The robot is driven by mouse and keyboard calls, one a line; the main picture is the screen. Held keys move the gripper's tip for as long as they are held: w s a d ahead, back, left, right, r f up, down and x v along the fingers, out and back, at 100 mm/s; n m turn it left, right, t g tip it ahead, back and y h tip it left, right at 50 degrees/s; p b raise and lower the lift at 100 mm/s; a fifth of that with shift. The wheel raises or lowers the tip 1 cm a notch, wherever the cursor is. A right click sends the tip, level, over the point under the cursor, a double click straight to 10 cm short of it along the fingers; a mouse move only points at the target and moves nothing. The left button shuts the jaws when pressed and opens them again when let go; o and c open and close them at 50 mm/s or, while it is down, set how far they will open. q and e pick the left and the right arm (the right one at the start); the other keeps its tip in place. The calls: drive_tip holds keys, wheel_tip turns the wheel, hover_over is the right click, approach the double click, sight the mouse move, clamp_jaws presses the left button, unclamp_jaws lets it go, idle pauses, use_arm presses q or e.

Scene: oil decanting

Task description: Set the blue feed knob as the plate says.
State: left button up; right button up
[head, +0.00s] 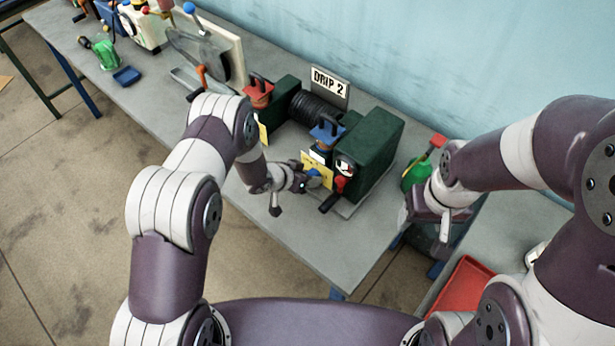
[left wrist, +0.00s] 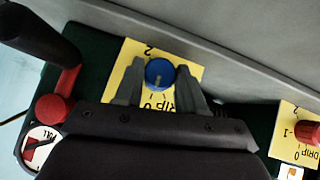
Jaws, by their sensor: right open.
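The blue feed knob (left wrist: 159,73) sits on a yellow dial plate (left wrist: 133,52) marked DRIP, with 0 and 2 legible; the plate appears upside down in the left wrist view. A pale mark on the knob points roughly toward the 0 side. In the head view the gripper partly hides the knob. A sign plate (head: 329,84) behind the machine reads DRIP 2. My right gripper (head: 436,208) is open and empty, right of the machine.
The green machine (head: 376,150) carries a blue-capped oiler (head: 326,135) and a red-capped oiler (head: 258,94). A red knob (left wrist: 305,133) on another DRIP plate and a red-and-black lever (left wrist: 62,90) flank the blue knob. A red tray (head: 464,292) lies at right.

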use_arm(q)
drive_tip(key=shift+c, duration=0.4)
drive_tip(key=shift+f+m+t+y+b, duration=0.2)
drive_tip(key=shift+m+t+y+b, duration=0.15)
drive_tip(key=shift+b, duration=0.55)
drive_tip(key=y+b, duration=0.1)
drive_tip(key=m+t+y+b, duration=0.1)
drive_tip(key=b, duration=0.1)
drive_tip(key=shift+s+d+f+b, duration=0.1)
drive_tip(key=shift+s+d+b, duration=0.1)
drive_tip(key=shift+b, duration=0.1)
drive_tip(key=shift+m+t+y+b, duration=0.35)
drive_tip(key=shift+t+b, duration=0.1)
drive_tip(key=shift+b, duration=0.2)
drive_tip(key=shift+r+m+t+y+b, duration=0.2)
drive_tip(key=shift+m+t+y+b, duration=0.15)
drive_tip(key=shift+b, duration=0.25)
drive_tip(key=shift+s, duration=0.1)
